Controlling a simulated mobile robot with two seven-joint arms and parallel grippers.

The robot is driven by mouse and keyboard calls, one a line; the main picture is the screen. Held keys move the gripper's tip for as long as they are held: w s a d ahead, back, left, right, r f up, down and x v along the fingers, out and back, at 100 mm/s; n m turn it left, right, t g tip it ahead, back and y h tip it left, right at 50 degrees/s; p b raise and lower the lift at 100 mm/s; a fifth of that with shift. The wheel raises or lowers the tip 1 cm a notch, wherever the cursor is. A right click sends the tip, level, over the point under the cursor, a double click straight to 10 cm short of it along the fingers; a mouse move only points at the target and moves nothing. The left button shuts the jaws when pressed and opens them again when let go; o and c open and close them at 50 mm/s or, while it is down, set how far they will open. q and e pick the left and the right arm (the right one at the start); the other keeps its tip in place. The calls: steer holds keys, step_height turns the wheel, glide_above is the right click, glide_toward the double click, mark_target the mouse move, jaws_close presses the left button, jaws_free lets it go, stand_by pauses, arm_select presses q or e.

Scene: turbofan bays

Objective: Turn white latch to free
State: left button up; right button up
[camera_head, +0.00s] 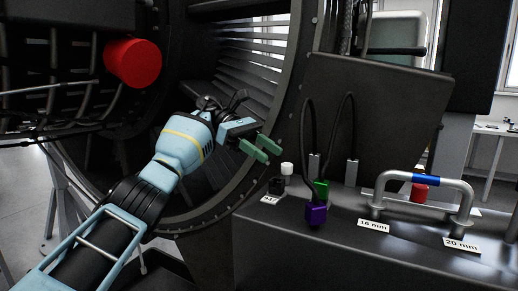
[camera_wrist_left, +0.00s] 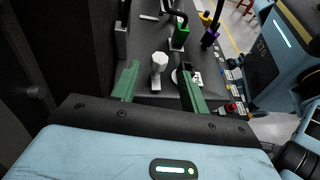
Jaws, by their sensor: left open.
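A small white knob (camera_head: 287,169), which looks like the white latch, stands upright on the dark bench ledge beside the engine ring. In the left wrist view the white knob (camera_wrist_left: 159,62) appears between and beyond the two green fingertips. My left gripper (camera_head: 272,153) is open and empty, above and to the left of the knob in the head view. The green fingers (camera_wrist_left: 158,70) are apart and do not visibly touch the knob. My right gripper is not in view.
A black knob (camera_head: 276,185) with a label stands close by the white one. A green block (camera_head: 321,188) and a purple block (camera_head: 316,213) with black cables are to the right. A blue-marked handle (camera_head: 426,178) stands farther right. A red cylinder (camera_head: 133,62) is upper left.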

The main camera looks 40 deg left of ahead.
arm_select(q)
steer(key=v, duration=0.2)
steer(key=shift+a+r, duration=0.15)
steer(key=shift+a, duration=0.1)
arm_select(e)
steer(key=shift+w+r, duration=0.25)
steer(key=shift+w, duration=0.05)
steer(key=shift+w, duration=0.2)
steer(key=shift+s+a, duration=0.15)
